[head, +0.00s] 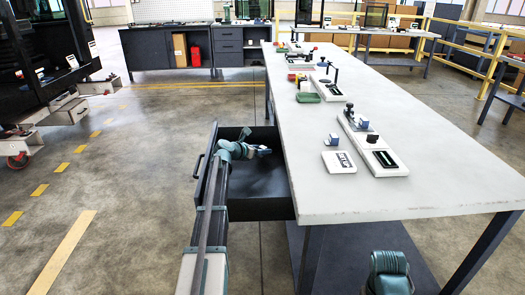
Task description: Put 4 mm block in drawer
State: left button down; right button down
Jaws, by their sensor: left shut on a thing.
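My left gripper (262,151) reaches over the open drawer (288,208) under the left side of the long table. It is shut on a small block, taken as the 4 mm block, which is mostly hidden by the fingers; any marking is too small to read. The gripper appears above the dark drawer floor, which looks empty where it shows. The drawer's handle (198,166) is on its left front. A teal part of my right arm shows at the bottom right, but my right gripper is out of view.
The table's left edge borders the drawer.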

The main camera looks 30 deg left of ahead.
pick_arm(q)
jog(key=shift+f, duration=0.2)
jog(key=shift+c, duration=2.2)
grip_release()
jog(key=shift+r, duration=0.15)
jog(key=shift+r+p, duration=0.3)
jog(key=shift+p, duration=0.1)
jog(key=shift+r+p, duration=0.5)
jog(key=p+v, duration=0.1)
jog(key=v, duration=0.2)
jog(key=p+v, duration=0.1)
jog(key=v, duration=0.3)
jog(key=p+v, duration=0.1)
jog(key=v, duration=0.3)
jog(key=shift+s+f+p, duration=0.1)
jog(key=shift+f+p, duration=0.15)
jog(key=shift+p, duration=0.15)
jog(key=shift+s+a+r, duration=0.1)
jog(key=shift+s, duration=0.3)
